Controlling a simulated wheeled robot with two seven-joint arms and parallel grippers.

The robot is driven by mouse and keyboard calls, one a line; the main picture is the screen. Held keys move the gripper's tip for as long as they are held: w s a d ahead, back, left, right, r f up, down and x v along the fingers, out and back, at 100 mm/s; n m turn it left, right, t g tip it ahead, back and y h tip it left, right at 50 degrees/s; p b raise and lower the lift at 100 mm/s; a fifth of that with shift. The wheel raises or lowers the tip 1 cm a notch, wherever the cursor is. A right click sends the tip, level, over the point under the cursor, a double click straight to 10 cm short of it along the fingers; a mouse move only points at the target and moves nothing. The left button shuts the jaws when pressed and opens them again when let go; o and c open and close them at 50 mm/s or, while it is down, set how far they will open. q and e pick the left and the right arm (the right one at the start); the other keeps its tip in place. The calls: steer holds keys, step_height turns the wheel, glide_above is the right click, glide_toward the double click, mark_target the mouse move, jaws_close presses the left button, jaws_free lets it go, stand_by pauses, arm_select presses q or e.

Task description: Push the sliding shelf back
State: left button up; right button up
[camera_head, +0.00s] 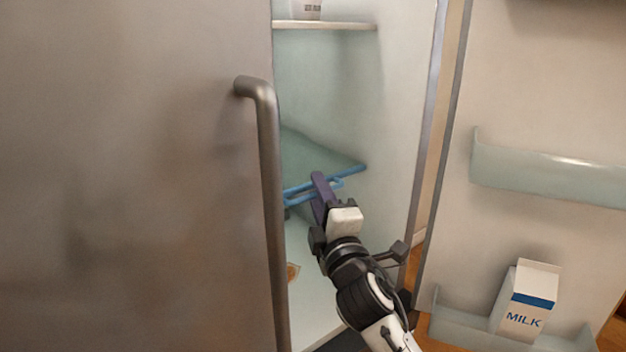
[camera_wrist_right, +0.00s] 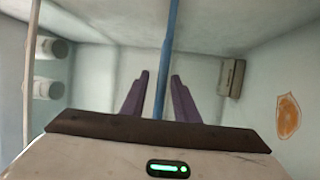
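The sliding shelf with a blue front edge (camera_head: 350,172) sits inside the open fridge, at mid height. It looks tilted in the head view, and the left door hides its left part. My right gripper (camera_head: 320,178), with purple fingers, is at the blue edge. In the right wrist view the blue edge (camera_wrist_right: 171,40) runs between the two fingers of the right gripper (camera_wrist_right: 160,75). My left gripper is out of view.
A closed steel door with a handle (camera_head: 265,150) covers the left side. An open door on the right has a bin (camera_head: 545,180) and a milk carton (camera_head: 528,302) lower down. An upper shelf (camera_head: 325,25) holds a white container. An orange item (camera_head: 292,272) lies below.

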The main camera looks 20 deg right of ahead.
steer(key=shift+w+d+r, duration=0.1)
steer(key=shift+w+r, duration=0.05)
steer(key=shift+w, duration=0.85)
steer(key=shift+w+r, duration=0.15)
steer(key=shift+w, duration=0.85)
jaws_close()
